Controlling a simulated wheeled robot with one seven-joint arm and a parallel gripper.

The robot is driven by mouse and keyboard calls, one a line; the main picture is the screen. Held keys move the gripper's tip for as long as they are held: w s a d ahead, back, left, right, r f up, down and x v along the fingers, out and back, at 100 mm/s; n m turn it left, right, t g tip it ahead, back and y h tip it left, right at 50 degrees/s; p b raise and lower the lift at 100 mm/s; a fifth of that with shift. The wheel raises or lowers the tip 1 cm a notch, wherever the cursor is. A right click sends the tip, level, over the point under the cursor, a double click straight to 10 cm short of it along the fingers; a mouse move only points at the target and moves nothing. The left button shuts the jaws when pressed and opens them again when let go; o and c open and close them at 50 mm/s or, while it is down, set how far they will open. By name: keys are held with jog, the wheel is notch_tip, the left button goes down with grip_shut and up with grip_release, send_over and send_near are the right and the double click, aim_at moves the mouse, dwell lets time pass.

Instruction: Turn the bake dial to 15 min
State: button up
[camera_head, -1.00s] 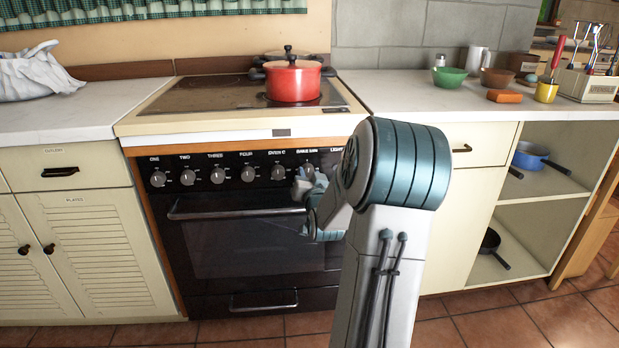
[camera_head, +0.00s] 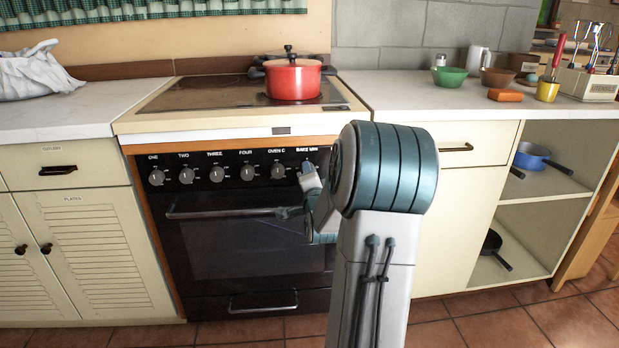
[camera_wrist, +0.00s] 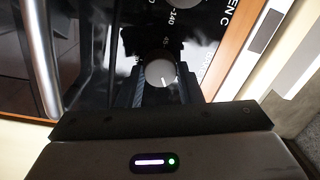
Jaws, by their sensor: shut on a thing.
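The bake dial is a round silver knob under the "BAKE MIN" label on the black oven panel. In the wrist view the bake dial (camera_wrist: 158,72) sits between my two dark fingers. My gripper (camera_wrist: 161,88) is shut on it. A pale pointer line on its face points down and slightly right in that view. Most of the printed scale around it is hidden or too dim to read. In the head view my gripper (camera_head: 309,178) is at the right part of the panel, and my arm covers the panel's right end.
The oven C dial (camera_head: 278,170) is just left of the bake dial, with more knobs in the row. The oven door handle (camera_head: 225,212) runs below the panel. A red pot (camera_head: 293,82) stands on the stove top.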

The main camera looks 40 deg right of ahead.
jog(key=m, duration=0.6)
jog(key=shift+m+h+b, duration=0.3)
jog(key=shift+m, duration=0.1)
jog(key=shift+f, duration=0.1)
jog(key=o, duration=1)
jog(key=shift+c, duration=0.2)
jog(key=r+b+v, duration=0.1)
jog(key=b+v, duration=0.2)
jog(key=v, duration=1)
jog(key=shift+s+a+f, duration=0.25)
jog(key=shift+s+f, duration=0.05)
jog(key=shift+f, duration=0.1)
jog(key=shift+r, duration=0.15)
